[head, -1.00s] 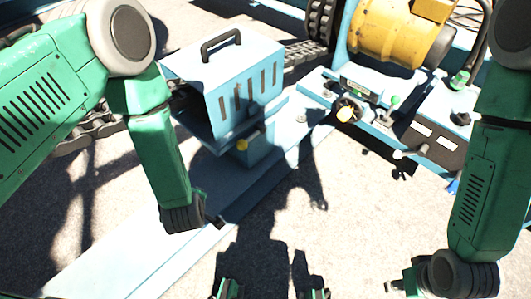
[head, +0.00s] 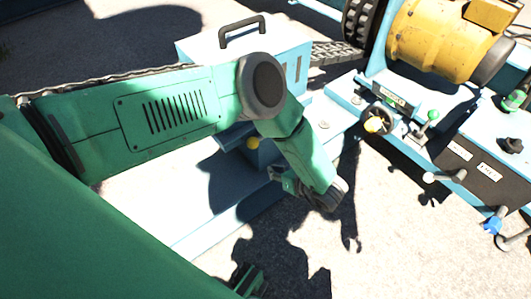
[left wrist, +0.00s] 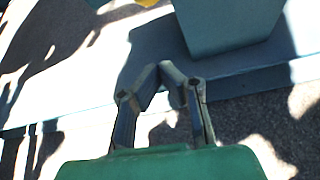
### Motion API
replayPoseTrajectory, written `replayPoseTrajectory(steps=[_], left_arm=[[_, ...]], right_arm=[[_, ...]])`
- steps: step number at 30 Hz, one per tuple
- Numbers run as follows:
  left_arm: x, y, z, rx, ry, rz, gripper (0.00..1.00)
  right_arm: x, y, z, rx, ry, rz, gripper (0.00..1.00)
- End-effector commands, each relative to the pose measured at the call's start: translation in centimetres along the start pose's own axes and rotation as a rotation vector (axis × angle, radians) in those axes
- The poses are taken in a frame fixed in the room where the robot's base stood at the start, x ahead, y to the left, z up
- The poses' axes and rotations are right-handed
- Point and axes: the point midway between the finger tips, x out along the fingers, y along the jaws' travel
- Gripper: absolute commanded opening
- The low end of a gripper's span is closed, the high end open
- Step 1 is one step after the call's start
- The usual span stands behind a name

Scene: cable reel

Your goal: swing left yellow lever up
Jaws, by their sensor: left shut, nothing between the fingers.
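The left yellow lever's round knob (head: 252,142) shows below the light-blue vented box, just left of my left forearm. Its shaft is mostly hidden. A yellow part, likely the same knob, is cut off at the top edge of the left wrist view (left wrist: 147,3). My left gripper (head: 275,174) is below and right of the knob, apart from it, partly hidden by its wrist. In the left wrist view its fingers (left wrist: 163,72) meet at the tips with nothing between them.
The blue vented box (head: 292,62) has a black handle on top. A blue base beam (head: 215,232) runs below. Open ground lies at lower right.

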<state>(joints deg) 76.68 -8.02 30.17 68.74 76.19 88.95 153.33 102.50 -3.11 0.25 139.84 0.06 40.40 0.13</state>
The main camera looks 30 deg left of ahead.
Motion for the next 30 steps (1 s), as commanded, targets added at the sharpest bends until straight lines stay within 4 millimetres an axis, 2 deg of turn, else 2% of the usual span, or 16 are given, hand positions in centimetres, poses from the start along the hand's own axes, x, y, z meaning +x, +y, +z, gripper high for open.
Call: replayPoseTrajectory(steps=[9,13,17,28,30], left_arm=[[-0.1,0.0,0.0,-0.003,-0.003,0.003,0.00],[0.7,-0.1,0.0,-0.003,-0.004,0.003,0.00],[2.7,-0.1,-0.1,-0.003,-0.004,0.004,0.00],[10.5,-0.1,-0.2,-0.003,-0.004,0.003,0.00],[9.5,-0.2,1.5,-0.004,-0.004,-0.001,0.00]], right_arm=[[0.0,0.0,0.0,-0.001,0.000,-0.001,0.40],[0.3,0.0,0.0,-0.001,0.000,0.000,0.40],[1.1,0.0,0.0,0.000,0.000,0.000,0.40],[4.2,-0.1,0.2,0.000,0.000,0.000,0.40],[4.1,-0.1,0.2,-0.001,0.000,0.000,0.40]])
